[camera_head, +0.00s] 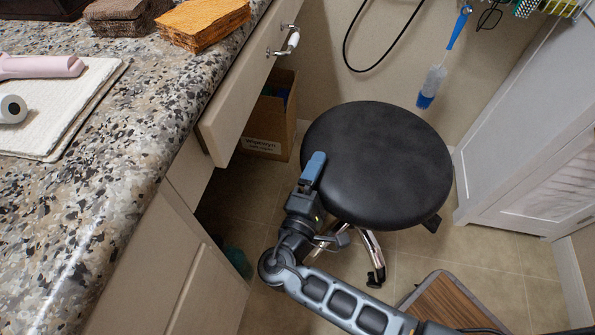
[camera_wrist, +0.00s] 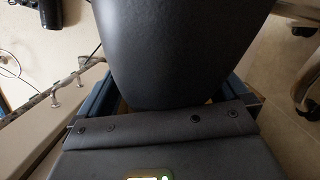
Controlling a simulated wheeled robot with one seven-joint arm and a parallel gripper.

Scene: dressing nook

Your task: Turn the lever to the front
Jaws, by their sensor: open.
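The stool (camera_head: 378,160) has a round black seat on chrome legs. A short dark piece (camera_head: 432,222) that looks like its lever sticks out from under the seat's right front edge, tilted down. My gripper (camera_head: 313,168) is at the seat's left edge, on the opposite side from that piece. Only one blue finger shows clearly in the head view. In the wrist view my gripper (camera_wrist: 165,88) is open, with blue fingers at either side and a big smooth black surface (camera_wrist: 180,50), probably the seat, filling the view beyond. I cannot tell whether they touch.
A speckled counter (camera_head: 120,150) with a pulled-out drawer (camera_head: 240,95) stands left of my gripper. A cardboard box (camera_head: 268,125) is on the floor behind. A white cabinet (camera_head: 530,150) stands at right. A wood-topped thing (camera_head: 450,305) is low in front.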

